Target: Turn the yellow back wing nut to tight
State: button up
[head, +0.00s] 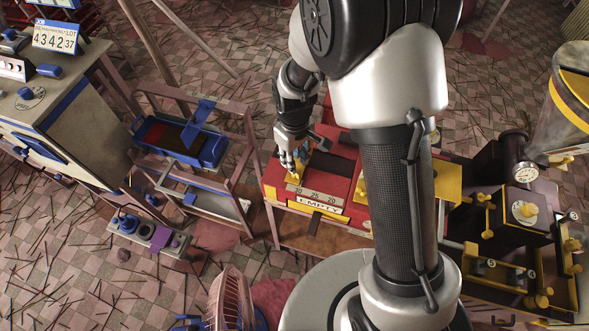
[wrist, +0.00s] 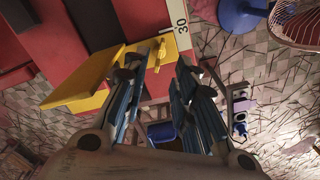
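My gripper (head: 291,164) hangs over the left part of a red machine (head: 272,187) marked EMPTY. In the wrist view its two blue-grey fingers (wrist: 160,72) are apart with nothing between them. A small yellow piece shaped like a wing nut (wrist: 158,53) shows just beyond the fingertips, beside the scale marked 30 (wrist: 181,27). In the head view a yellow part (head: 294,178) shows just below the fingertips, partly hidden by them. I cannot tell whether the fingers touch it, nor how tight it is. Whether it is the back wing nut is unclear.
A yellow plate (wrist: 80,82) lies close to the left finger in the wrist view. A dark machine (head: 525,229) with several yellow knobs stands at the right. A blue tray rack (head: 205,147) and a pink fan (head: 228,300) stand to the left. Thin sticks litter the tiled floor.

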notch_tip(320, 180, down, 6)
jog(key=shift+w+b, duration=0.1)
jog(key=shift+b, duration=0.5)
jog(key=shift+c, duration=0.2)
grip_shut()
